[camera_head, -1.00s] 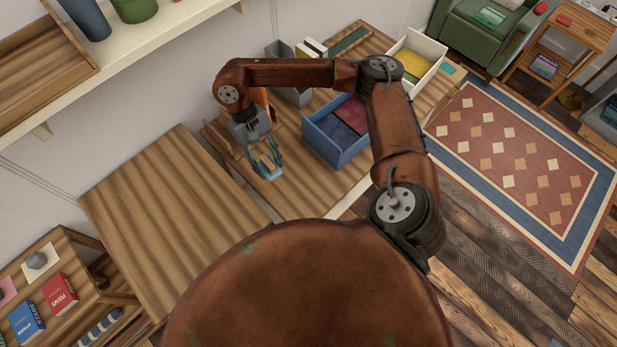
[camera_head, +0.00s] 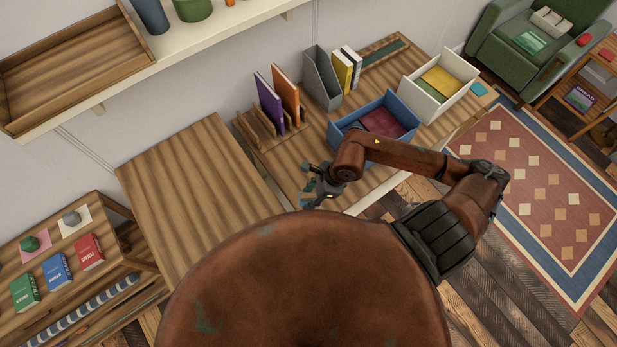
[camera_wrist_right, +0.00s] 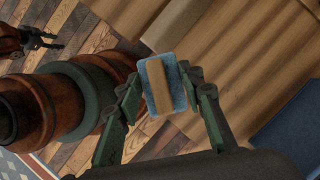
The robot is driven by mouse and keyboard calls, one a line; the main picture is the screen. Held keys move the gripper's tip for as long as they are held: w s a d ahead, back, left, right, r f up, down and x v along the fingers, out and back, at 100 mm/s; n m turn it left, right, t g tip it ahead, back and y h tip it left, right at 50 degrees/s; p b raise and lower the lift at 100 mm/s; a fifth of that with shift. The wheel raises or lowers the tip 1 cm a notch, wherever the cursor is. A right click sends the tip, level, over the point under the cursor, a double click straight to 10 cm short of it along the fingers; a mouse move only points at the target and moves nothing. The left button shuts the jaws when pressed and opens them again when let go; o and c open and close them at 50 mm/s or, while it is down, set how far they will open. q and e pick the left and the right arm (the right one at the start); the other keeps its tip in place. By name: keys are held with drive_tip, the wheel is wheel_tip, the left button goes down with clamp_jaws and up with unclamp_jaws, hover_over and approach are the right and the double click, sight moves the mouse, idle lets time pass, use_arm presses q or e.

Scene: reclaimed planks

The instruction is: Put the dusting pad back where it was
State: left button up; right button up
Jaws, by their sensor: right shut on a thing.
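The dusting pad (camera_wrist_right: 161,84) is a blue pad with a tan wooden back, seen in the right wrist view. It sits between the fingertips of my right gripper (camera_wrist_right: 160,88), which is shut on it. In the head view my right gripper (camera_head: 318,188) is by the near edge of the low wooden desk (camera_head: 290,172); the pad is hardly visible there. My left gripper (camera_wrist_right: 45,41) shows at the upper left of the right wrist view, over the plank floor, with its fingers apart and nothing visible between them.
On the desk are a blue bin (camera_head: 348,125), a white bin (camera_head: 447,97), a grey file holder (camera_head: 322,80) and a wooden rack (camera_head: 262,136) with purple and orange folders. A bare wooden top (camera_head: 195,195) adjoins at left. A wall shelf (camera_head: 215,40) bears a tray (camera_head: 75,75).

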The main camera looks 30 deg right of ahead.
drive_tip(key=shift+s+d+r+m, duration=0.2)
drive_tip(key=shift+r+m, duration=0.05)
drive_tip(key=shift+m, duration=0.55)
drive_tip(key=shift+w+d+f+t+h, duration=0.1)
drive_tip(key=shift+w+d+t+h, duration=0.1)
drive_tip(key=shift+w+t+h, duration=0.1)
drive_tip(key=w+d+f, duration=0.1)
drive_tip(key=w+f, duration=0.2)
drive_tip(key=w+d+f+p, duration=0.1)
drive_tip(key=w+d+f, duration=0.1)
drive_tip(key=w+f, duration=0.1)
drive_tip(key=w+d+f, duration=0.2)
drive_tip(key=w+f, duration=0.1)
drive_tip(key=w, duration=0.2)
drive_tip(key=shift+w+d, duration=0.15)
drive_tip(key=shift+d, duration=0.1)
drive_tip(key=shift+w+d+f+p, duration=0.1)
drive_tip(key=shift+f+p, duration=0.05)
drive_tip(key=shift+p, duration=0.15)
drive_tip(key=shift+w+d+f+p, duration=0.15)
drive_tip(key=shift+f+p, duration=0.15)
drive_tip(key=shift+f, duration=1.45)
